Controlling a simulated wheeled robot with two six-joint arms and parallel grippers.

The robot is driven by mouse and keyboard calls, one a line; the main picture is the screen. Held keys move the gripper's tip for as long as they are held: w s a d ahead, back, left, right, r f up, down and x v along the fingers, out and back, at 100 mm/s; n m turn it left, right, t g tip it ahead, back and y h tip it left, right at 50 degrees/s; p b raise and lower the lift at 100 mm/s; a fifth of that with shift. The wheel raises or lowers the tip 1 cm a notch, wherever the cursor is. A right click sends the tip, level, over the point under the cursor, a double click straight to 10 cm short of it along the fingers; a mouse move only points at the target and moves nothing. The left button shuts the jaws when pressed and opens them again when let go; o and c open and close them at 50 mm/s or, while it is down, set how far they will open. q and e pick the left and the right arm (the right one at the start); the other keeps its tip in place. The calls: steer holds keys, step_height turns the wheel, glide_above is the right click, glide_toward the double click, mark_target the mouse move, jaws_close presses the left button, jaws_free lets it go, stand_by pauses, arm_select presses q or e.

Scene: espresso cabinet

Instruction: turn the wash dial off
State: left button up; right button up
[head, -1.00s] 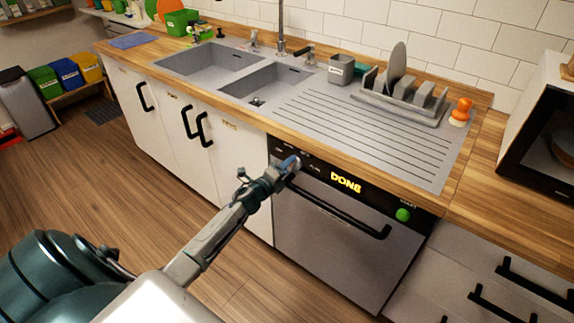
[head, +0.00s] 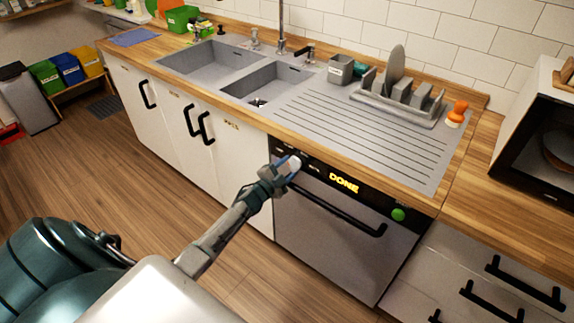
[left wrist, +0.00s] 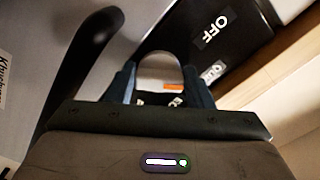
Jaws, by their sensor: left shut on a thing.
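The wash dial (head: 294,164) is a pale round knob at the upper left of the dishwasher's black panel. My left gripper (head: 287,164) reaches it from the front left. In the left wrist view the dial (left wrist: 160,70) sits between the two fingers of the left gripper (left wrist: 160,82), which are shut on its sides. An orange mark shows on the dial's near side. A white OFF label (left wrist: 210,30) stands beyond and to the right of it. A smaller label beside the right finger is partly hidden. My right gripper is not in view.
The dishwasher (head: 335,250) has a lit DONE display (head: 344,184), a green button (head: 398,214) and a black bar handle (head: 345,217) just below the dial. The wooden counter edge (head: 330,168) runs above the panel. The floor in front is clear.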

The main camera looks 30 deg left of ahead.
arm_select(q)
steer(key=n+p, duration=0.2)
steer(key=n, duration=0.2)
steer(key=shift+d+n, duration=0.1)
steer(key=shift+n, duration=0.2)
steer(key=shift+d+f+n+p, duration=0.15)
steer(key=shift+n+p, duration=0.4)
steer(key=shift+n, duration=0.95)
steer(key=o, duration=1)
steer(key=s+b, duration=0.1)
steer(key=s, duration=1)
steer(key=shift+a+b, duration=0.4)
steer(key=shift+a, duration=0.05)
